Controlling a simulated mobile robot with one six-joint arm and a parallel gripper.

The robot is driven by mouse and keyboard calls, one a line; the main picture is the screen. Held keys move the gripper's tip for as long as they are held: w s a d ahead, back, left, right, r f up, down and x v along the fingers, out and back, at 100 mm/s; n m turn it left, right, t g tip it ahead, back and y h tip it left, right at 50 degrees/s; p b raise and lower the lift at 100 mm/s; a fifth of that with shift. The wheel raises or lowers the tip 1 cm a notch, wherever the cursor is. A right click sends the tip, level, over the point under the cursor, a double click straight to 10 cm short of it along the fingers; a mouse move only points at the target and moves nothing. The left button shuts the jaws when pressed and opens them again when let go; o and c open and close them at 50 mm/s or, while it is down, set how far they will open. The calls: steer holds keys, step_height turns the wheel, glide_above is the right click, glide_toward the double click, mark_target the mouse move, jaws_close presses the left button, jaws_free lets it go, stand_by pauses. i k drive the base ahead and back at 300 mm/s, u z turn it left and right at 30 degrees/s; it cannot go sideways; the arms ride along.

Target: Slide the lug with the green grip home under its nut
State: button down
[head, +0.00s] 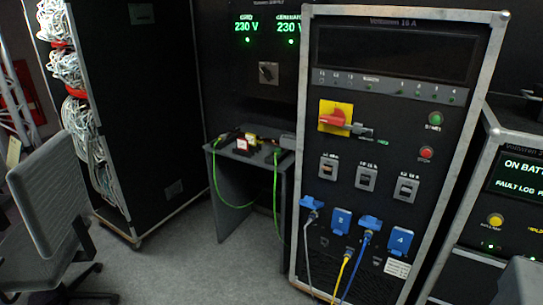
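A small grey stand (227,153) is between the black cabinet and the tall Vortannen panel. My gripper is not in view.
The tall panel (388,95) stands close on the stand's right, with grey, yellow and blue cables plugged in low. A black cabinet (140,110) with bundled cables and an office chair (55,200) are at left. Grey floor (190,250) is free in front of the stand.

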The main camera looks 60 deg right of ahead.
mark_target(277, 151)
steer(key=u, duration=0.05)
steer(key=i, duration=1)
steer(key=z, duration=0.05)
